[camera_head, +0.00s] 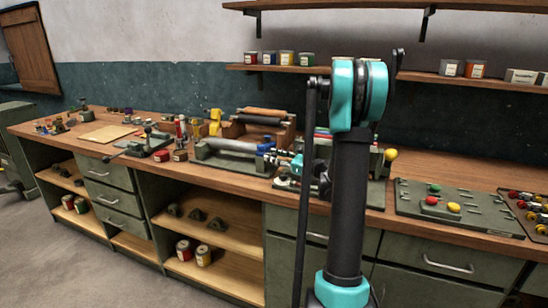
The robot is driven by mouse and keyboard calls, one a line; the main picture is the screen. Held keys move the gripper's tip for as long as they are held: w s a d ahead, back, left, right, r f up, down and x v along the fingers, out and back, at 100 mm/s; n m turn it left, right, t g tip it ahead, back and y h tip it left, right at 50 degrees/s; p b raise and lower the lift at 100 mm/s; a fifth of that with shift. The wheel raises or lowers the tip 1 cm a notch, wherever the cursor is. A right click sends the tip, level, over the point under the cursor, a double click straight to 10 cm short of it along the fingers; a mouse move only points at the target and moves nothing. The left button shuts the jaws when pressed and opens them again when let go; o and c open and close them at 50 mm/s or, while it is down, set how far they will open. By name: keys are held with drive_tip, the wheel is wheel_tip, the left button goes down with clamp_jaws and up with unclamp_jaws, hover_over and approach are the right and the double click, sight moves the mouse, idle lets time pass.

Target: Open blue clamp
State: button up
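A small blue part, which looks like the blue clamp (266,147), is at the right end of a grey fixture (222,158) on the workbench. A pale grey cylinder (232,146) lies along that fixture. My arm stands upright in front of the bench and hides part of what lies right of the clamp. The end of my arm, with my gripper (279,158), reaches the area just right of the blue part. The gripper is small, dark and partly mixed with the fixture behind it. I cannot tell whether it touches the clamp or how far its fingers are apart.
A wooden-sided roller fixture (262,122) stands behind, with a yellow part (215,121) at its left. A green panel with coloured knobs (455,207) lies to the right. Shelves with tins (285,58) hang above.

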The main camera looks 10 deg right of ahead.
clamp_jaws()
drive_tip(key=shift+w+d+r+m, duration=0.1)
drive_tip(key=shift+r+m, duration=0.7)
drive_tip(key=shift+r, duration=0.05)
drive_tip(key=shift+w+d+r+m, duration=0.1)
drive_tip(key=shift+r+m, duration=0.7)
drive_tip(key=shift+r, duration=0.05)
drive_tip(key=w+d+r+m+g, duration=0.4)
drive_tip(key=w+d+r+m, duration=0.2)
drive_tip(key=w+m, duration=0.3)
drive_tip(key=shift+r+m, duration=0.8)
drive_tip(key=shift+m, duration=0.9)
